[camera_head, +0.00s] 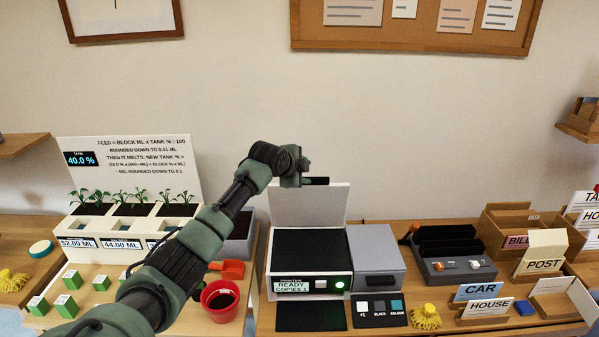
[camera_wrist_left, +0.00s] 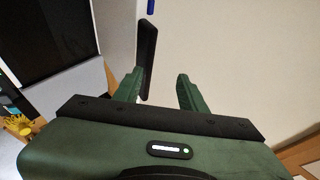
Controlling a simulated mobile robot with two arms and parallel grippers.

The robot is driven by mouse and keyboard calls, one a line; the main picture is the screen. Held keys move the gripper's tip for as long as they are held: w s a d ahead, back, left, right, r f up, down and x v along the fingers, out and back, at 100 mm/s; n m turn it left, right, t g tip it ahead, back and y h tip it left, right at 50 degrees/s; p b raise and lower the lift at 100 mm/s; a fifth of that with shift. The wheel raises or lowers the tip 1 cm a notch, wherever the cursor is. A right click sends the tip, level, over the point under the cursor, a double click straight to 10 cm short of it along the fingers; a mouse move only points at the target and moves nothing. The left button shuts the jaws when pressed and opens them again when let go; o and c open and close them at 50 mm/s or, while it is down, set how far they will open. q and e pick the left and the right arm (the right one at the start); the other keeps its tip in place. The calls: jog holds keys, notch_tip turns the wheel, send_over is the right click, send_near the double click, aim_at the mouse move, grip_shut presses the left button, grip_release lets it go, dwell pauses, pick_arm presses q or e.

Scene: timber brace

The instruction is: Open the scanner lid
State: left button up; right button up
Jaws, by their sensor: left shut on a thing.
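The scanner (camera_head: 340,268) stands on the table in the middle of the head view, with a green "READY COPIES 1" display on its front. Its light grey lid (camera_head: 325,206) is raised nearly upright at the back, so the dark bed (camera_head: 309,246) is uncovered. A black handle (camera_head: 319,181) sticks out at the lid's top edge. My left gripper (camera_head: 298,181) is at this handle and shut on it. The left wrist view shows the handle (camera_wrist_left: 148,50) by the fingers (camera_wrist_left: 160,88). The exact contact is hard to see. My right gripper is not in view.
A red pot (camera_head: 220,302) and a planter (camera_head: 130,215) stand left of the scanner, with several green blocks in front. A dark button panel (camera_head: 379,309) and a yellow object (camera_head: 426,317) lie in front. A grey slotted device (camera_head: 450,255) and sorting boxes (camera_head: 525,225) stand right.

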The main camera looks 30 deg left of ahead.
pick_arm(q)
jog(key=b+v, duration=0.1)
jog(key=v, duration=0.6)
jog(key=shift+b, duration=0.35)
